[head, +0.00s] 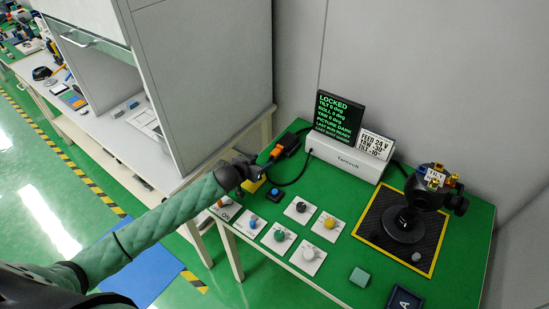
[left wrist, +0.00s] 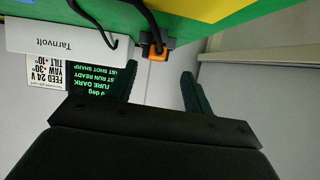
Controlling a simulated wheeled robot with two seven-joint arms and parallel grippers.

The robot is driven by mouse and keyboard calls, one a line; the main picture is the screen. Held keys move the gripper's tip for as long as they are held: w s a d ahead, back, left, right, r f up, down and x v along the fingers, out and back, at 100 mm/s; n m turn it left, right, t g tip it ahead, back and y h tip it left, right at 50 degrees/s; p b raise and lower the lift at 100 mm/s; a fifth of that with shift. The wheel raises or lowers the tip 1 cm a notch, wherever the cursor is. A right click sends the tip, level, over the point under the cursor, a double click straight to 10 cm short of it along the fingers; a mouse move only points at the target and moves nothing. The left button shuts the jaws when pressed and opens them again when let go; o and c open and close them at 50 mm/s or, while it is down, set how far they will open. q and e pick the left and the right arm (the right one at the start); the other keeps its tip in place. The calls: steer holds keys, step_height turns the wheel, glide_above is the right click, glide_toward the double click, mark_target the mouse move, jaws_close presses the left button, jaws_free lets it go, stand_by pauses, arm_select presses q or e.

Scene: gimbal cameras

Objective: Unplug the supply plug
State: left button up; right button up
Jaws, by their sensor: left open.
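The supply plug (head: 276,151) is orange and sits at a black socket block (head: 289,142) at the back left of the green table. A black cable runs from there. In the left wrist view the orange plug (left wrist: 157,53) and the dark block (left wrist: 171,43) show upside down, with the cable rising from the plug. My left gripper (head: 258,167) is open just in front of the plug. In the left wrist view its fingertips (left wrist: 159,76) stand apart, with the plug beyond and between them, and nothing is held. My right gripper is not in view.
A white Tarnvolt box (head: 345,160) stands right of the plug, with a screen (head: 338,117) reading LOCKED. A black gimbal (head: 405,222) stands on a dark mat at right. Several knob plates (head: 278,237) lie in front. A grey cabinet (head: 205,80) stands left.

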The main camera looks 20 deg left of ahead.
mark_target(274, 153)
arm_select(q)
steer(key=shift+w+d, duration=0.15)
steer(key=shift+w, duration=0.3)
steer(key=shift+w+d+r+h, duration=0.1)
steer(key=shift+w+r+h, duration=0.05)
steer(key=shift+h, duration=0.15)
steer(key=shift+w, duration=0.25)
steer(key=p+x, duration=0.2)
steer(key=x, duration=0.3)
steer(key=shift+w+d+p, duration=0.15)
steer(key=shift+w+p, duration=0.1)
steer(key=shift+p, duration=0.1)
steer(key=shift+x, duration=0.75)
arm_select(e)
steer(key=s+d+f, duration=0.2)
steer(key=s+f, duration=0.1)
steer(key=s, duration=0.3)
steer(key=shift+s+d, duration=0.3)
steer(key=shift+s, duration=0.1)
arm_select(q)
steer(key=shift+s, duration=0.1)
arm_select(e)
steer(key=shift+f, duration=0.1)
arm_select(q)
jaws_close()
